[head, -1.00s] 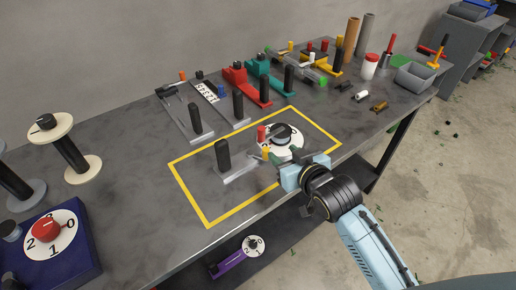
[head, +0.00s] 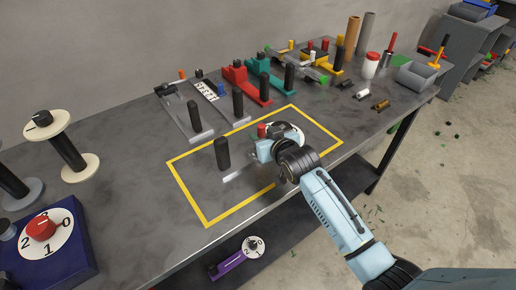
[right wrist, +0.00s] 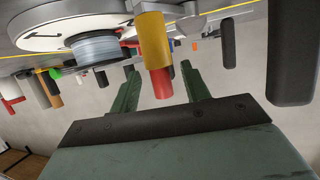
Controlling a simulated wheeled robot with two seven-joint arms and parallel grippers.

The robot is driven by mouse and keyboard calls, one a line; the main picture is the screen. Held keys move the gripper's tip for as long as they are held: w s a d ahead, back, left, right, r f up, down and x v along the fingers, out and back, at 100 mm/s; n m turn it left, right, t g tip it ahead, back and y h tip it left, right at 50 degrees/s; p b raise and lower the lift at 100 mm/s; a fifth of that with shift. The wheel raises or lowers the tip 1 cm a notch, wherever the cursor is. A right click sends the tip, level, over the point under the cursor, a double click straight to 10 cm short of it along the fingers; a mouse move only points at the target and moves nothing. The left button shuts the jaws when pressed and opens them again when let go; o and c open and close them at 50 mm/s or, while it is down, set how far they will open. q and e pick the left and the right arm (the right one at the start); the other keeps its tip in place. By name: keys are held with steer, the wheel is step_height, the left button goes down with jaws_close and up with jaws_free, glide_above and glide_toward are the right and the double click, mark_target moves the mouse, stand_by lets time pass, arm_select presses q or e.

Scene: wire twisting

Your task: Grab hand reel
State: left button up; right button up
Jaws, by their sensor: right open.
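The hand reel lies inside the yellow outline on the workbench. Its white disc (head: 291,128) is partly covered by my right gripper, and its black upright handle (head: 222,153) stands to the left. In the right wrist view the white disc (right wrist: 45,30) with its wire spool (right wrist: 103,48) is at upper left. The reel's yellow post with red end (right wrist: 154,45) appears in line with the gap between the fingers. My right gripper (head: 268,150) is open at the reel; its green fingers (right wrist: 163,78) show no grip on the post. Contact cannot be told. My left gripper is out of view.
Other reels and tools, including a red one (head: 236,72) and a teal one (head: 262,72), line the back of the bench. A blue dial box (head: 85,265) and a cream spool (head: 80,168) stand at left. The bench front edge is near my right arm.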

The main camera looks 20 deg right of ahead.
steer(key=shift+w+f, duration=0.1)
steer(key=shift+w, duration=0.15)
steer(key=shift+c, duration=0.4)
jaws_close()
stand_by(0.4)
stand_by(0.5)
steer(key=shift+r, duration=0.25)
